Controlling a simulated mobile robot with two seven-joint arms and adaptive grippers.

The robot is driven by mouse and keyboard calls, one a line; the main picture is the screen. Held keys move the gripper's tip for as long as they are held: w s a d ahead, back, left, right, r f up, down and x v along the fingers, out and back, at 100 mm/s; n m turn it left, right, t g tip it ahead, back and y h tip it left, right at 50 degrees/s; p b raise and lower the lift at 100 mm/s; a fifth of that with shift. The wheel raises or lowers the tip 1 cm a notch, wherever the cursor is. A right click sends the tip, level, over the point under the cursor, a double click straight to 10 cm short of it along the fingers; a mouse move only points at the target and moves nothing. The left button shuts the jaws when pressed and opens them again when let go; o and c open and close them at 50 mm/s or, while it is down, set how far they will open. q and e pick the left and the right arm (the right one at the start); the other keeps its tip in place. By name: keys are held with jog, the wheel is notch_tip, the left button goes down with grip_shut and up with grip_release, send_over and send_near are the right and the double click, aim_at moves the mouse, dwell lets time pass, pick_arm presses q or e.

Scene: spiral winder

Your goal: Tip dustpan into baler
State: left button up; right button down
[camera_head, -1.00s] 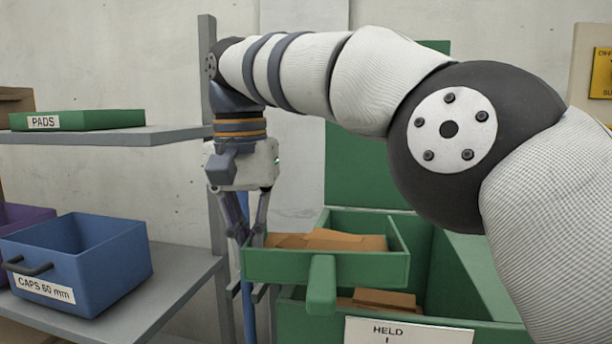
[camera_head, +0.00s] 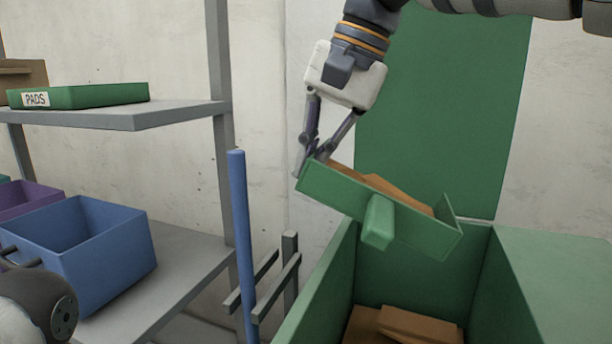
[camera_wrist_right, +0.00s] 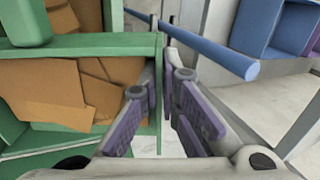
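The green dustpan (camera_head: 335,194) hangs over the open green baler (camera_head: 320,284), tilted with its right end lower. Brown cardboard scraps (camera_head: 400,192) lie in it, and they also show in the wrist view (camera_wrist_right: 65,95). My right gripper (camera_head: 309,170) is shut on the dustpan's left side wall, which runs between the fingers in the wrist view (camera_wrist_right: 162,98). More cardboard (camera_head: 420,324) lies in the bottom of the baler. My left gripper is out of view.
A blue pole (camera_head: 241,245) stands left of the baler beside a grey rack (camera_head: 290,270). Grey shelves (camera_head: 170,115) at left hold a green PADS tray (camera_head: 100,94) and a blue bin (camera_head: 105,260). The baler's green lid (camera_head: 440,110) stands up behind.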

jog(key=s+d+r+t+y, duration=0.4)
jog(key=s+d+r+y, duration=0.1)
jog(key=d+r+y, duration=0.4)
jog(key=d+y, duration=0.2)
jog(key=d, duration=0.2)
jog(key=shift+d+r, duration=0.25)
jog(key=shift+d, duration=0.05)
jog(key=shift+w, duration=0.1)
dwell(2.7)
